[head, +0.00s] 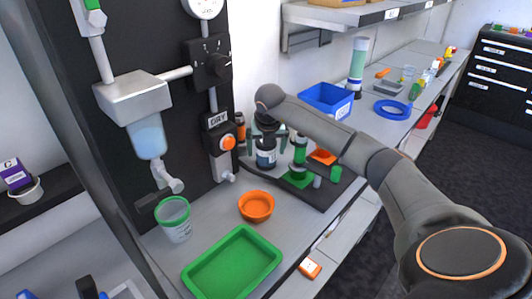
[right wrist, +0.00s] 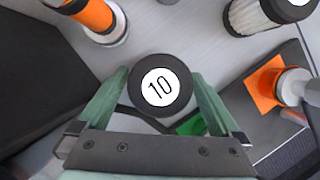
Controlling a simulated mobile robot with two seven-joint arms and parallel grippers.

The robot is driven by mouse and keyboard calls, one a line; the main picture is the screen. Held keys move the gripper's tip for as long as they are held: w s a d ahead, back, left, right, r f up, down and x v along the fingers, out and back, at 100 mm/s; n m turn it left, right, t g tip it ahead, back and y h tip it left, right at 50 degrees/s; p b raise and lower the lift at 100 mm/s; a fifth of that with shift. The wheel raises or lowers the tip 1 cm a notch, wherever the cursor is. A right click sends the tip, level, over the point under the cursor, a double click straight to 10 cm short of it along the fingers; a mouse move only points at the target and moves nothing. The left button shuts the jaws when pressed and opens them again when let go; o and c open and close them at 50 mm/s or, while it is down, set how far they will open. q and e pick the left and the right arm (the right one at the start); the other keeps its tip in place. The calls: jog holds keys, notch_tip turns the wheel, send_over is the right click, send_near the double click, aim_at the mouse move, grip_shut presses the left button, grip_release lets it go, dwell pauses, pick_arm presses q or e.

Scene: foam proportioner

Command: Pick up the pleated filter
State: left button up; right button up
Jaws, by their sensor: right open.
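In the right wrist view, a white pleated filter (right wrist: 250,14) with a black end cap is cut by the top right edge. I cannot make it out in the head view, where my arm covers part of the tray. My right gripper (right wrist: 158,92) is open. The body under that cap is hidden in the wrist view. In the head view a dark cartridge with a pale label (head: 266,158) stands below the right gripper. My left gripper is not in view.
An orange-banded cartridge (right wrist: 95,14) and an orange square base (right wrist: 265,84) stand close by. A green stand (head: 297,179) is on the dark tray. Left of it are an orange bowl (head: 256,207), a green tray (head: 232,263) and a clear cup (head: 174,220).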

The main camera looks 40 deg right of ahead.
jog(key=shift+c, duration=0.2)
jog(key=c, duration=1.3)
